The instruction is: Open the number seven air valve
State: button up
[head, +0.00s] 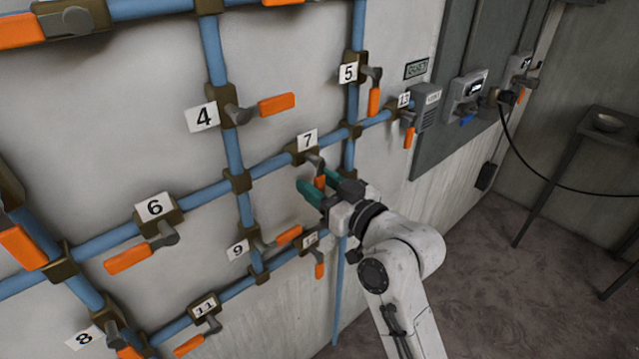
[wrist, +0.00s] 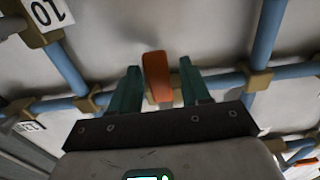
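The number seven air valve (head: 300,154) sits on a blue pipe, with its white label "7" (head: 307,140) above it. Its orange handle (head: 320,182) points downward across the pipe, partly hidden by my gripper. My gripper (head: 317,181) is at this handle with its teal fingers parted. In the wrist view the orange handle (wrist: 157,78) stands between the two fingers, with a gap on each side. The gap on the left looks a little wider at the base. The fingers are not closed on the handle.
Valve 12 (head: 310,240) is just below my gripper and valve 9 (head: 250,240) is lower left. Valve 5 (head: 350,68) and valve 13 (head: 403,108) are up and to the right. Blue pipes run close around. Open floor (head: 500,270) lies to the right.

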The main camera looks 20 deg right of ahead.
grip_shut()
jog(key=shift+a, duration=0.1)
dwell(0.5)
jog(key=shift+s+a+r+m+p, duration=0.1)
jog(key=shift+a+m+p, duration=0.25)
jog(key=shift+m+p, duration=0.5)
jog(key=shift+s+a+r+m+p, duration=0.15)
jog(key=shift+a+m+p, duration=0.15)
jog(key=shift+m+p, duration=0.6)
jog(key=shift+s+a+r+m+p, duration=0.1)
jog(key=shift+a+m+p, duration=0.35)
jog(key=shift+m, duration=0.7)
jog(key=shift+o, duration=0.5)
grip_release()
